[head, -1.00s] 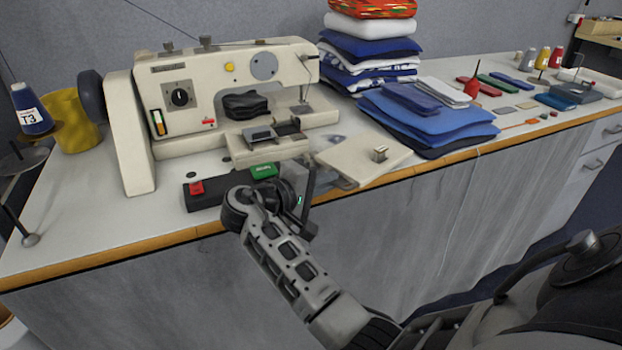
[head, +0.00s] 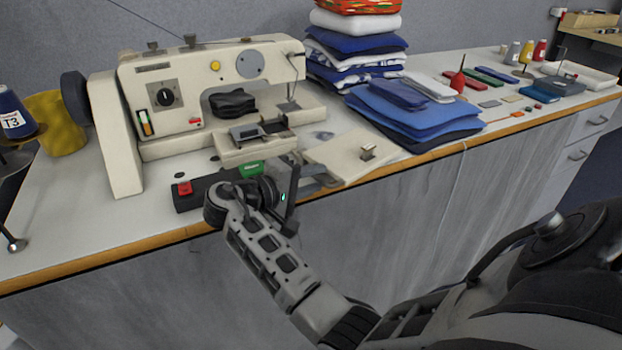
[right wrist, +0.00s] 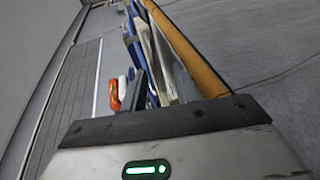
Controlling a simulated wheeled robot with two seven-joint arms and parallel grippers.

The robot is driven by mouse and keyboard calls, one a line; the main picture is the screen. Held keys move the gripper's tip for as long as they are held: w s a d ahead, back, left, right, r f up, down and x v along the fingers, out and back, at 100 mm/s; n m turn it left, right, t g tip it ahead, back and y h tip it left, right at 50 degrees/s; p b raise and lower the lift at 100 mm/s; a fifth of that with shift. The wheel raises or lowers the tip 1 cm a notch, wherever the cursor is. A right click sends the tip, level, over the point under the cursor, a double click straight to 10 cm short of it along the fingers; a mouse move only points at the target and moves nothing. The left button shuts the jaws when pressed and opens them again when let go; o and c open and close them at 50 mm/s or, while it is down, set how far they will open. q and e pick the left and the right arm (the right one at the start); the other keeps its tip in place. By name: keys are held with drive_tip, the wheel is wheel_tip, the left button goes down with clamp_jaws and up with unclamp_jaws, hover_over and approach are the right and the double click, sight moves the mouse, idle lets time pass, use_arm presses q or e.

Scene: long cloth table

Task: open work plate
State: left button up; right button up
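The cream work plate (head: 340,156) lies at the table's front edge, right of the cream sewing machine (head: 165,85). It sits at an angle, apart from the machine's bed, and bears a small metal knob (head: 368,152). Grey metal shows under its left corner. My right gripper (head: 291,192) is at the table's front edge, left of the plate and below the machine's bed. In the right wrist view its two fingers (right wrist: 157,92) stand apart with no held thing visible between them. My left gripper is not in view.
A black switch box with a red button (head: 185,188) and a green button (head: 251,168) lies behind my right wrist. Folded blue cloths (head: 420,118) lie right of the plate, before a taller cloth stack (head: 355,48). Thread spools and small tools lie farther right.

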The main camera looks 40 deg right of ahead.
drive_tip(key=v, duration=1.6)
